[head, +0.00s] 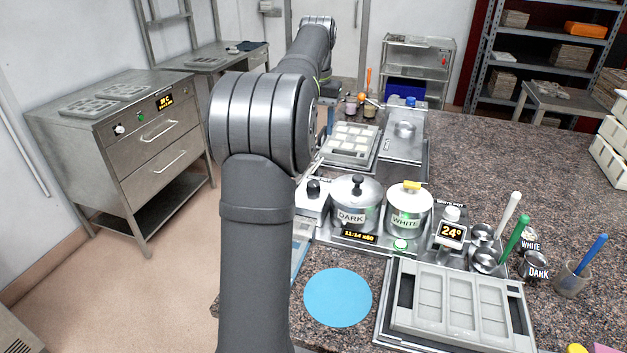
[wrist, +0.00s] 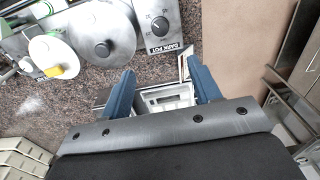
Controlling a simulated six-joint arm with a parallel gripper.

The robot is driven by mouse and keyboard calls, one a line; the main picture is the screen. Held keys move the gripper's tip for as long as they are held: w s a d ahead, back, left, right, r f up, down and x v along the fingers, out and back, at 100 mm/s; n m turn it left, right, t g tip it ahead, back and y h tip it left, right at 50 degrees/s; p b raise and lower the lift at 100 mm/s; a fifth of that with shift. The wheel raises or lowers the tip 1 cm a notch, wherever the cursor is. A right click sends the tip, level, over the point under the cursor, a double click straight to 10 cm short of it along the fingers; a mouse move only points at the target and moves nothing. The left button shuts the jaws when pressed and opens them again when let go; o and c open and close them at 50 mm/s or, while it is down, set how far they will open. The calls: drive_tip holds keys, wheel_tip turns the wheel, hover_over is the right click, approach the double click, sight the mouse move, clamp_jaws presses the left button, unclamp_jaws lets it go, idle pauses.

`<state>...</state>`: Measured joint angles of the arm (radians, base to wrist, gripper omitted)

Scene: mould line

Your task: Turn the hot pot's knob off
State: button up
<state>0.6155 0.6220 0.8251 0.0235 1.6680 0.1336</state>
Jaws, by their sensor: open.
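A grey control box labelled DARK POT (wrist: 173,48) has a round knob (wrist: 160,25) with dial marks, near the top middle of the wrist view. In the head view its black knob (head: 313,188) is just right of my arm. The steel DARK pot (head: 355,205) stands right of the box, lidded with a black handle; the wrist view shows its lid (wrist: 101,30). My gripper (wrist: 160,67) is open and empty, its two blue fingers below the box in the wrist view and apart from the knob. My arm hides it in the head view. The knob's setting is unclear.
The WHITE pot (head: 408,212) stands right of the DARK pot. A display reading 24° (head: 452,233), steel cups and upright coloured tools crowd the right. A mould tray (head: 390,310) and a blue disc (head: 338,297) lie in front.

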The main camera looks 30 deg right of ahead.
drive_tip(key=m, duration=0.8)
approach(314, 183)
wheel_tip(314, 183, down, 9)
drive_tip(key=shift+w+r, duration=0.1)
drive_tip(key=shift+r, duration=0.05)
drive_tip(key=shift+c, duration=0.5)
drive_tip(key=c, duration=0.9)
